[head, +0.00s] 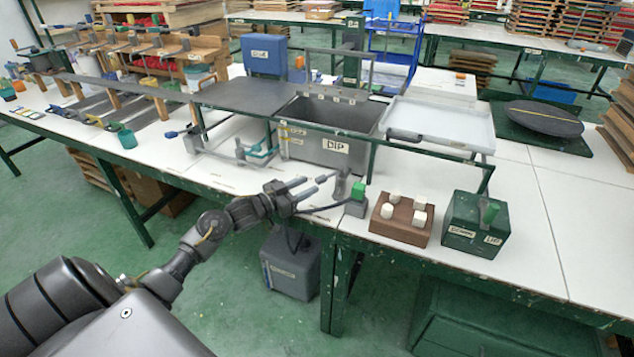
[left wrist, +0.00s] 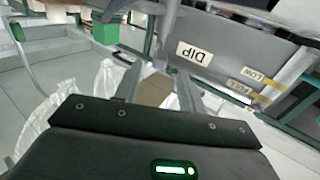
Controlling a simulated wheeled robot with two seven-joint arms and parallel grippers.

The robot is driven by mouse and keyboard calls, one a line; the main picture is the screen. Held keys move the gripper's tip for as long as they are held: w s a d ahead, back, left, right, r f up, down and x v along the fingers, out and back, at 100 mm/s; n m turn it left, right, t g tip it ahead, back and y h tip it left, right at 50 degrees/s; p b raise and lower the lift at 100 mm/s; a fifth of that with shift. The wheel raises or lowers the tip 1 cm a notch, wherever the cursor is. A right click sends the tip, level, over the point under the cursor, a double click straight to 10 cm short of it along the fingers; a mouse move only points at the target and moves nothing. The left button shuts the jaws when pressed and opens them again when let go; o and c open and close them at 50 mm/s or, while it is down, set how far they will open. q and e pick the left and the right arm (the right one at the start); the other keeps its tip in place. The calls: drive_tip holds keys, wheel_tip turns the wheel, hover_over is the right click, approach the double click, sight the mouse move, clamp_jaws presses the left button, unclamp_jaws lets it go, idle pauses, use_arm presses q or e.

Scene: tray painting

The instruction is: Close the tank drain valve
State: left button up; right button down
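The grey dip tank (head: 315,158) stands on the white table with a DIP label on its front. It also shows in the left wrist view (left wrist: 225,68), where the label is upside down. A grey upright lever-like part (head: 340,187), perhaps the drain valve handle, stands in front of the tank. A green block (head: 358,190) on a small grey base is just right of it and shows in the left wrist view (left wrist: 104,33). My left gripper (head: 325,184) is open, its fingers pointing at the grey part. Contact is unclear. My right gripper is out of view.
A brown block with white knobs (head: 402,222) and a dark green box (head: 475,226) stand to the right. A grey container (head: 290,265) sits below the table edge. A green frame rail (head: 420,146) crosses the tank's front. A white tray (head: 440,122) is beside the tank.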

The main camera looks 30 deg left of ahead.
use_arm(q)
drive_tip(key=shift+v, duration=2.35)
drive_tip(key=shift+c, duration=0.3)
